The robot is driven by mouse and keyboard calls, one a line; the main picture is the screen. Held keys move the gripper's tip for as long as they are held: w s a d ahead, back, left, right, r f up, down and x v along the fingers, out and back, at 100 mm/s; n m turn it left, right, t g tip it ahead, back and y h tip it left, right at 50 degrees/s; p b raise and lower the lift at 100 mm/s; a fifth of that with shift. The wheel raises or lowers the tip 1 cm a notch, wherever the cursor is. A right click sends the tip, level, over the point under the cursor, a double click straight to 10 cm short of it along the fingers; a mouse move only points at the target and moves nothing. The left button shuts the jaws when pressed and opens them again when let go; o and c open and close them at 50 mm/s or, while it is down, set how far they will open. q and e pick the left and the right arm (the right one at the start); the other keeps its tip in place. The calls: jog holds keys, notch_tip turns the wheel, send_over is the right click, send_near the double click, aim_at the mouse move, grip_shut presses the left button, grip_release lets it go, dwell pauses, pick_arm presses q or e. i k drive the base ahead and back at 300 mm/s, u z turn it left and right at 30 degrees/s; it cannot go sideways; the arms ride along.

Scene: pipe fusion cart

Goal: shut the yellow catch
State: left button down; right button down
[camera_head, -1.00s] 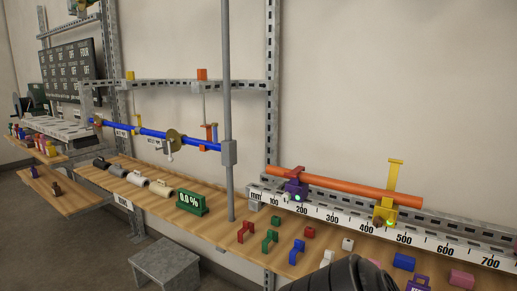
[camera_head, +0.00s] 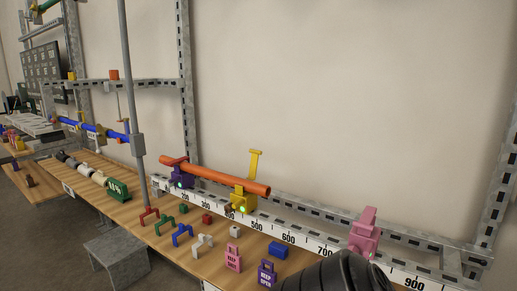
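A purple catch (camera_head: 180,178) is at the pipe's left part, also with a small light. Neither gripper shows; only a dark ribbed part of my own arm is at the bottom right edge, well in front of the rail.
A pink catch (camera_head: 366,232) stands farther right on the ruler rail (camera_head: 310,241). A grey post (camera_head: 132,100) rises left. A grey stool (camera_head: 118,256) stands below.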

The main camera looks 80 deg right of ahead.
aim_at(255, 153)
jog(key=k, duration=0.2)
jog(key=z, duration=1.25)
